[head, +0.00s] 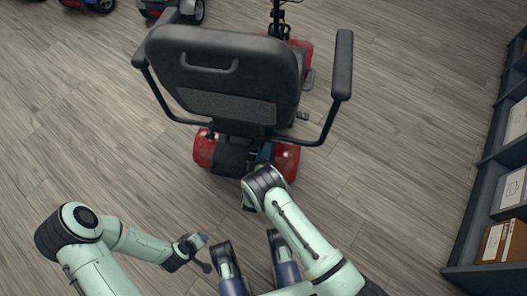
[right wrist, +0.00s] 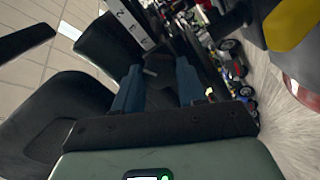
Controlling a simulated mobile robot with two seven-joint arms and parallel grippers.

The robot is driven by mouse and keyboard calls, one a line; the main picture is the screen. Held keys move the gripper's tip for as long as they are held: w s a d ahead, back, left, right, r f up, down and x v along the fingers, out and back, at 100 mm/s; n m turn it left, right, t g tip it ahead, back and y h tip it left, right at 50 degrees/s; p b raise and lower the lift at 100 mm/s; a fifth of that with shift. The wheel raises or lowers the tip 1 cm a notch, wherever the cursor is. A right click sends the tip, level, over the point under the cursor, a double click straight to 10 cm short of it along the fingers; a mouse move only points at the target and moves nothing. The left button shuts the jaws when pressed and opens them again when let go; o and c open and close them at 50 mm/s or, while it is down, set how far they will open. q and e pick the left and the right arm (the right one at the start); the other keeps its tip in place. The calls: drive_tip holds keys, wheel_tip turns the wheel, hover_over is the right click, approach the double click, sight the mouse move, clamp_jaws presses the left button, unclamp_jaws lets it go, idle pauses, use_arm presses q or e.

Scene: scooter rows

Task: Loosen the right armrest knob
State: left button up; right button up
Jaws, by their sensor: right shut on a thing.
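A scooter seat with a black backrest (head: 225,70) stands at the top middle of the head view, seen from behind. Its right armrest (head: 342,65) has a black pad on a bent bar that runs down behind the seat. My right gripper (head: 263,154) reaches in low behind the seat, near the end of that bar. In the right wrist view its two blue fingers (right wrist: 158,85) are shut on a dark part, with a small grey piece between them. The knob itself is mostly hidden. My left gripper (head: 195,248) is away at the lower left; its fingers are unclear.
Red rear housing (head: 286,160) of the scooter lies close beside my right gripper. Other scooters (head: 170,10) stand at the top left. A dark shelf with boxes (head: 495,240) runs along the right edge. The wooden floor on both sides is clear.

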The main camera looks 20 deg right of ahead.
use_arm(q)
drive_tip(key=shift+s+f, duration=0.2)
drive_tip(key=shift+s, duration=0.05)
use_arm(e)
drive_tip(key=shift+s+d+f+n, duration=0.1)
drive_tip(key=shift+s+f+n, duration=0.05)
drive_tip(key=shift+n, duration=0.25)
drive_tip(key=o, duration=1)
drive_tip(key=shift+o, duration=0.3)
drive_tip(key=shift+s+a, duration=0.2)
use_arm(q)
drive_tip(key=shift+g+h, duration=0.3)
drive_tip(key=shift+g, duration=0.1)
drive_tip(key=s+d+r+p, duration=0.2)
drive_tip(key=r, duration=0.1)
drive_tip(key=shift+s, duration=0.3)
use_arm(e)
drive_tip(key=v, duration=1.2)
drive_tip(key=shift+s, duration=0.4)
